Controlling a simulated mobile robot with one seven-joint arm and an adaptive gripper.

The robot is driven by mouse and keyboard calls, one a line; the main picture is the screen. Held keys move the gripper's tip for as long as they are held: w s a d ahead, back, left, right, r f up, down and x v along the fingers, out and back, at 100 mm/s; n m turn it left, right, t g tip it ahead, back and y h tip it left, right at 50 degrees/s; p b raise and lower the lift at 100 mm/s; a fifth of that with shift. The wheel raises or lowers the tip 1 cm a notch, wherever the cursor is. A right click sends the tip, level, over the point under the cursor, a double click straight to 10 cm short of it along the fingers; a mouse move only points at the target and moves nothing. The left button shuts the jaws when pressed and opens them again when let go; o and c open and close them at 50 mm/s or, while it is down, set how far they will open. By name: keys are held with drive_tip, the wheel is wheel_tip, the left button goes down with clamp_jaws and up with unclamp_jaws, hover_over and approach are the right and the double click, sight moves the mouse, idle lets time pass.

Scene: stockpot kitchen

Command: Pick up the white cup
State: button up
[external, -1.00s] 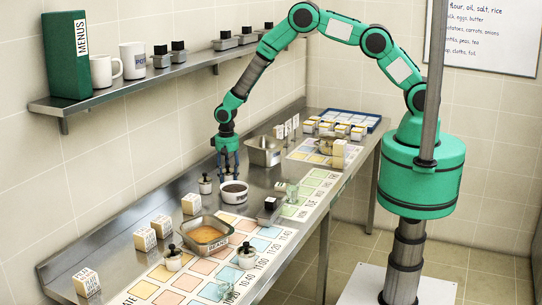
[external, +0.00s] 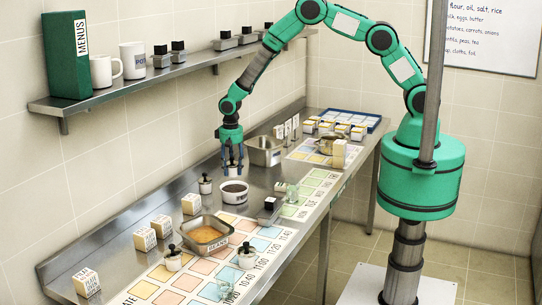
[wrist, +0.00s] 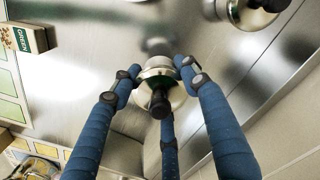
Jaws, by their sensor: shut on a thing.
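Two white mugs stand on the wall shelf in the external view: a plain white cup (external: 103,71) and a taller white mug (external: 133,61) with blue lettering. My gripper (external: 232,166) is far from both, low over the steel counter behind the white bowl with dark contents (external: 235,191). In the wrist view its blue fingers (wrist: 160,82) are closed around a small round metal piece with a black knob (wrist: 157,72). The fingers partly hide this piece in the external view. Neither mug shows in the wrist view.
A similar knobbed piece (external: 205,184) stands left of the bowl; another (wrist: 250,8) shows in the wrist view. A steel pan (external: 264,151) stands right of my gripper. A tray of orange food (external: 208,236) and several white blocks are nearer. The shelf (external: 150,84) overhangs the wall side.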

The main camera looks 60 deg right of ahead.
drive_tip(key=s+d, duration=0.1)
drive_tip(key=s, duration=0.3)
drive_tip(key=s+d+r, duration=0.1)
drive_tip(key=s, duration=0.4)
drive_tip(key=s+d+b, duration=0.1)
drive_tip(key=s, duration=0.3)
drive_tip(key=shift+s+r, duration=0.15)
drive_tip(key=shift+s, duration=0.15)
drive_tip(key=shift+r, duration=0.15)
idle(0.3)
wheel_tip(320, 180, up, 10)
drive_tip(key=w+a+b, duration=0.2)
drive_tip(key=a, duration=3)
drive_tip(key=shift+n, duration=0.3)
drive_tip(key=shift+s+d+f, duration=0.15)
drive_tip(key=shift+f, duration=1.1)
drive_tip(key=shift+s+d+f, duration=0.1)
drive_tip(key=shift+f, duration=1.15)
drive_tip(key=shift+f, duration=0.1)
drive_tip(key=shift+f, duration=3.05)
